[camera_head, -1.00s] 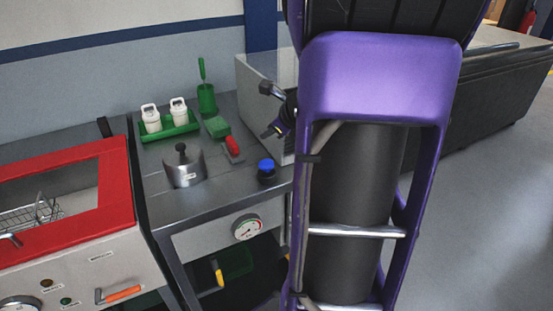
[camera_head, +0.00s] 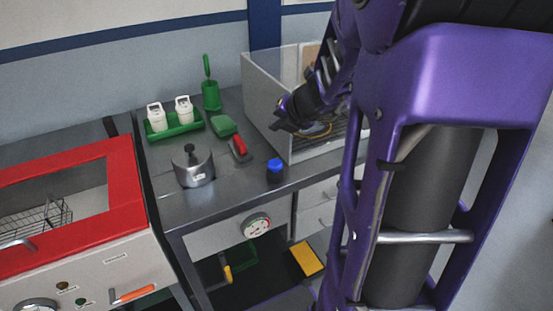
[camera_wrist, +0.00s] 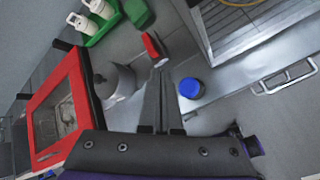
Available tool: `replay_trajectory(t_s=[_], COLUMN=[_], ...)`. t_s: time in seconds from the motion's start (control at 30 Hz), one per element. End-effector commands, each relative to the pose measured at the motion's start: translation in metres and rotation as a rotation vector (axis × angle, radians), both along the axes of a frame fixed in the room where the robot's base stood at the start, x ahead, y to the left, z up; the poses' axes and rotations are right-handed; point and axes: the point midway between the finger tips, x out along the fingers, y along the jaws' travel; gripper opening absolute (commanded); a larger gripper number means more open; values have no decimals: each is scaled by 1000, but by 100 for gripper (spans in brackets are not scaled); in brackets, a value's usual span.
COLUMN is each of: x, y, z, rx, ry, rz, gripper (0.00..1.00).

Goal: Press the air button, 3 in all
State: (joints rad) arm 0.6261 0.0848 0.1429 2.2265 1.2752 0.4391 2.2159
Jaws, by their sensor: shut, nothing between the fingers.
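The air button is most likely the blue round cap on a dark base (camera_head: 275,168) near the front edge of the steel bench. It also shows in the wrist view as a blue disc (camera_wrist: 191,88), to the right of my fingers. My gripper (camera_head: 284,115) is in the air above the bench, behind and above the blue button in the head view, apart from it. In the wrist view my gripper (camera_wrist: 160,75) shows its two fingers together with nothing between them. I cannot tell whether the button is pressed in.
A steel pot-like weight (camera_head: 193,170), a red-handled tool (camera_head: 239,148), and a green tray (camera_head: 175,126) with two white containers stand on the bench. A clear-walled box (camera_head: 265,98) stands behind my gripper. A pressure gauge (camera_head: 256,225) is on the bench front. A red-framed cabinet (camera_head: 120,195) stands left.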

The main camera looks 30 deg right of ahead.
Motion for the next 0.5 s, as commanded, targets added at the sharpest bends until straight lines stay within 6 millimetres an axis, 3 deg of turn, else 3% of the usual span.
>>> replay_trajectory(t_s=[0.27, 0.5], x=[0, -1], y=[0, 0], z=[-3, -28], rx=[0, 4], ry=[1, 4], rz=[1, 0], gripper=[0, 0])
